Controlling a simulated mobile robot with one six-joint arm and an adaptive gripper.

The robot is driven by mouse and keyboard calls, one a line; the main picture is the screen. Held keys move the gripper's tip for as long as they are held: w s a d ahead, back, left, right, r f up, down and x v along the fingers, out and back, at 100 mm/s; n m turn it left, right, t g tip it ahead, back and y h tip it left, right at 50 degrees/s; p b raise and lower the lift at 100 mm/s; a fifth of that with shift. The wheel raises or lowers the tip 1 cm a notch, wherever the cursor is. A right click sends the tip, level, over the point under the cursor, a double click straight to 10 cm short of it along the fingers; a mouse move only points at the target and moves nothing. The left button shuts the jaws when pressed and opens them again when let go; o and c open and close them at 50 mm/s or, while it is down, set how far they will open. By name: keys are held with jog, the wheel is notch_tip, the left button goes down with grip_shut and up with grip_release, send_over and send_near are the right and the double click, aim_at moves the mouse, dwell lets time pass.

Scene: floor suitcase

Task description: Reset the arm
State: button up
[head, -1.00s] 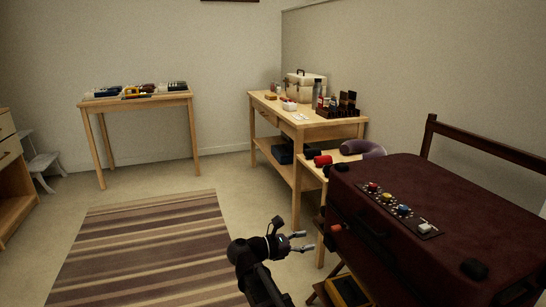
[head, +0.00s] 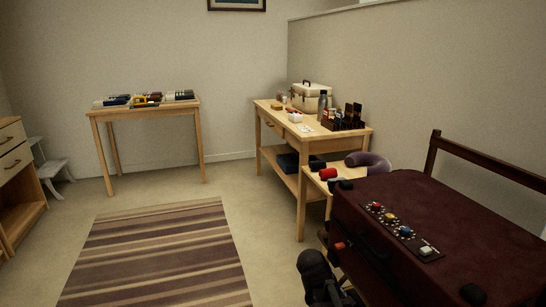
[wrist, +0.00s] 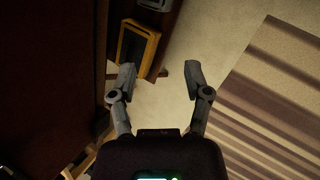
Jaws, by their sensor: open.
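My gripper (wrist: 158,77) is open and empty in the wrist view. Its two grey fingers are spread apart above the pale floor and the edge of a yellow-framed item (wrist: 138,47). In the head view only part of my dark arm shows at the bottom, beside the dark red suitcase; the fingertips are not visible there. The suitcase (head: 450,215) stands shut at the right, with a strip of coloured knobs (head: 400,230) on its top.
A striped rug (head: 160,255) lies on open floor at the left. A wooden workbench (head: 330,138) with a case and bottles stands behind the suitcase. A small table (head: 150,110) holds several items at the back. A drawer unit (head: 15,190) is at the left edge.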

jog(key=s+a+m+y+p, duration=0.2)
jog(key=s+m+y, duration=0.2)
jog(key=m+y, duration=0.25)
notch_tip(320, 180, up, 38)
jog(key=p, duration=3.8)
jog(key=shift+w+d+m+h, duration=0.15)
jog(key=shift+w+m+h, duration=0.05)
jog(key=shift+m+h, duration=0.15)
jog(key=shift+r, duration=0.1)
